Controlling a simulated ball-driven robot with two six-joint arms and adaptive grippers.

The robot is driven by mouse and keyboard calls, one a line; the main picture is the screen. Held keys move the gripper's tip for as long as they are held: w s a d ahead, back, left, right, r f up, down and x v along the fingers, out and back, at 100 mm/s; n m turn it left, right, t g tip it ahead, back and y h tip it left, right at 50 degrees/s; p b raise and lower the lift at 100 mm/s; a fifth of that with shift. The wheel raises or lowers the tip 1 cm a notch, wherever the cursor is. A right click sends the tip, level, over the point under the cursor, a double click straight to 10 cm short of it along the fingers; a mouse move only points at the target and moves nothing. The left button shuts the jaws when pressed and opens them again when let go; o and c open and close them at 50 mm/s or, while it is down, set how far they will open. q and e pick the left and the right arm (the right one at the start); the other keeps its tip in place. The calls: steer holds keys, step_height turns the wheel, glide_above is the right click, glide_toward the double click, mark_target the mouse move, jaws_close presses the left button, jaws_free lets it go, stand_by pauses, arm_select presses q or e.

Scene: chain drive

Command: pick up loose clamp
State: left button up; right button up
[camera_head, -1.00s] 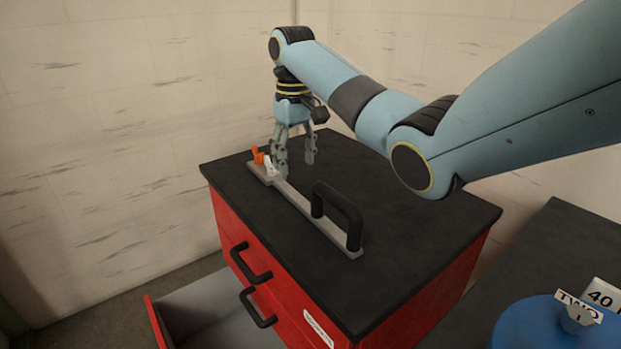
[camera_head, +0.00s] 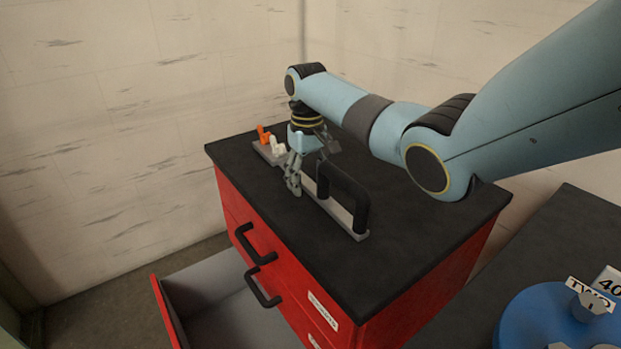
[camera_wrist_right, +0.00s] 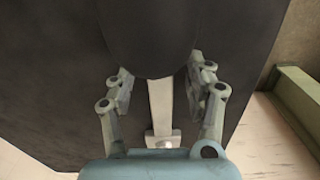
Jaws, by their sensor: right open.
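A flat grey bar (camera_head: 348,228) with a black arched handle (camera_head: 343,189) lies on the black top of a red cabinet. At its far left end are a small orange piece (camera_head: 264,135) and a small white piece (camera_head: 277,145). I cannot tell which of these is the loose clamp. My right gripper (camera_head: 308,181) is open and points down over the middle of the bar, beside the handle. In the right wrist view the grey bar (camera_wrist_right: 161,105) runs between the two spread fingers, with nothing held. A large dark shape covers the top middle there. My left gripper is out of view.
The red cabinet (camera_head: 285,230) has two black pulls and an open lower drawer (camera_head: 225,305) at the front left. A dark surface (camera_head: 560,235) at the right bears a blue round object (camera_head: 545,315) with number tags. The cabinet top is clear at front right.

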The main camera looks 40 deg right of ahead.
steer(key=shift+r, duration=0.1)
steer(key=shift+c, duration=0.4)
jaws_close()
steer(key=shift+r, duration=0.1)
steer(key=shift+r, duration=0.5)
step_height(320, 180, up, 3)
steer(key=shift+w+f, duration=0.1)
steer(key=s+a+r+p, duration=0.4)
steer(key=s+a+r, duration=0.3)
steer(key=s+a, duration=0.1)
steer(key=shift+a, duration=0.3)
